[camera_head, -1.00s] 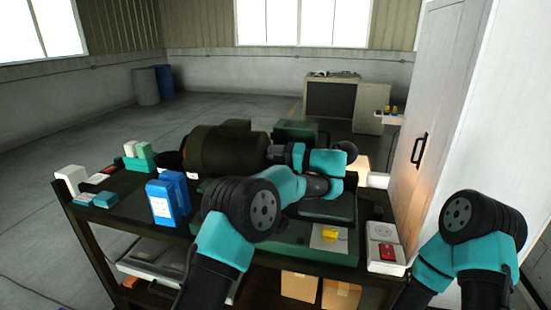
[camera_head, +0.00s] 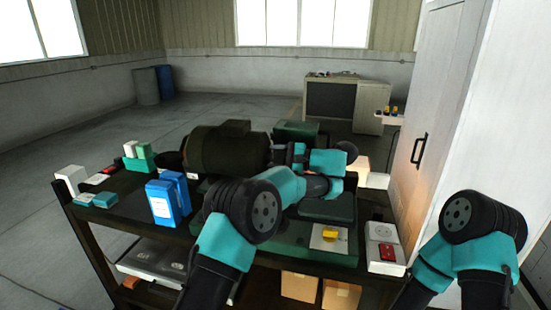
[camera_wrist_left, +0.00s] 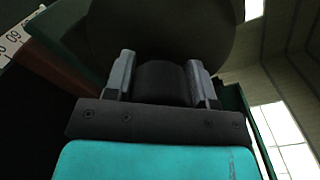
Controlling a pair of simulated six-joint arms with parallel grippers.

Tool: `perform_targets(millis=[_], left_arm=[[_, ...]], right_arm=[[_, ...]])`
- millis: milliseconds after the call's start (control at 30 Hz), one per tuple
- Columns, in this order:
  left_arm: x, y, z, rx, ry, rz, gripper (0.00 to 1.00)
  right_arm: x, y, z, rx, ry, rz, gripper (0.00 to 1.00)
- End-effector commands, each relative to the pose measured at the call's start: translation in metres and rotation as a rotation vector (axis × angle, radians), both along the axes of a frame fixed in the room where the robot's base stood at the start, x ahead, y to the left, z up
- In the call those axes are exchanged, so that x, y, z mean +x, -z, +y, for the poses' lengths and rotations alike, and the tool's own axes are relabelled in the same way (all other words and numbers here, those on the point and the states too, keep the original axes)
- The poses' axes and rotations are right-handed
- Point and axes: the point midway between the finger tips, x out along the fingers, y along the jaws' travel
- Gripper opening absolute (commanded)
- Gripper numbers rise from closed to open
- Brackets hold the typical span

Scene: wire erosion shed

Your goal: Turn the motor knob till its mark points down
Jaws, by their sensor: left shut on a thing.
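The motor (camera_head: 228,150) is a large dark olive cylinder lying on its side on the bench. My left gripper (camera_head: 277,154) is at its right end, with the arm reaching across in front. In the left wrist view, the motor's dark round body (camera_wrist_left: 165,35) fills the top. My left gripper (camera_wrist_left: 162,80) is shut on the dark cylindrical motor knob (camera_wrist_left: 163,84), one grey finger on each side. No mark on the knob can be made out. My right arm is at the right edge of the head view, and its gripper is out of frame.
Blue boxes (camera_head: 164,200) stand on the bench front left of the motor. A white box with a red switch (camera_head: 387,252) is at the bench's right corner, near a yellow piece (camera_head: 330,234). A tall white cabinet (camera_head: 450,110) stands close on the right.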

Motion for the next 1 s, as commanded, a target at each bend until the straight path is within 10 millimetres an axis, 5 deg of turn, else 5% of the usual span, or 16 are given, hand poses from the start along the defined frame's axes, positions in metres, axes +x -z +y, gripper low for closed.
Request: perform_targets(millis=[1000], left_arm=[[0.0020,0.0000,0.0006,0.170,0.009,0.949,0.27]], right_arm=[[0.0000,0.0000,0.0000,0.000,0.000,0.000,0.69]])
